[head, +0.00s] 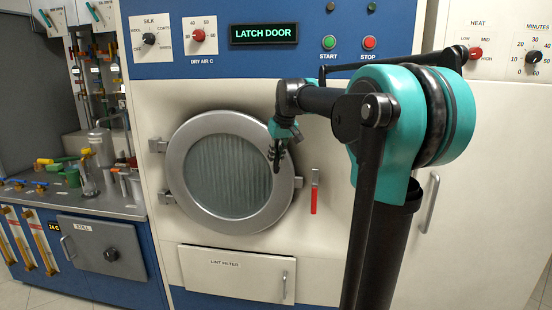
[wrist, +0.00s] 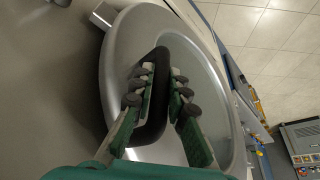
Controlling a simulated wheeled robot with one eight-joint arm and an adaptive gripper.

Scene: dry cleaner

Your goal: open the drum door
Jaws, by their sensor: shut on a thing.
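The drum door (head: 228,208) is a round glass window in a wide silver ring on the front of the cream machine. Two hinge blocks are at its left edge, and it looks closed or nearly so. My gripper (head: 277,155) is at the door's right side. In the wrist view my gripper (wrist: 161,80) has its green fingers on both sides of a black bar handle (wrist: 157,105) and is shut on it. The silver door ring (wrist: 118,60) lies behind the handle. In the head view my gripper mostly hides the handle.
A red-handled lever (head: 314,195) hangs right of the door. The display (head: 264,33) above reads "LATCH DOOR". A lint filter panel (head: 225,272) is below. A counter (head: 110,205) with bottles and a still stands at the left. Floor shows in the wrist view's upper right.

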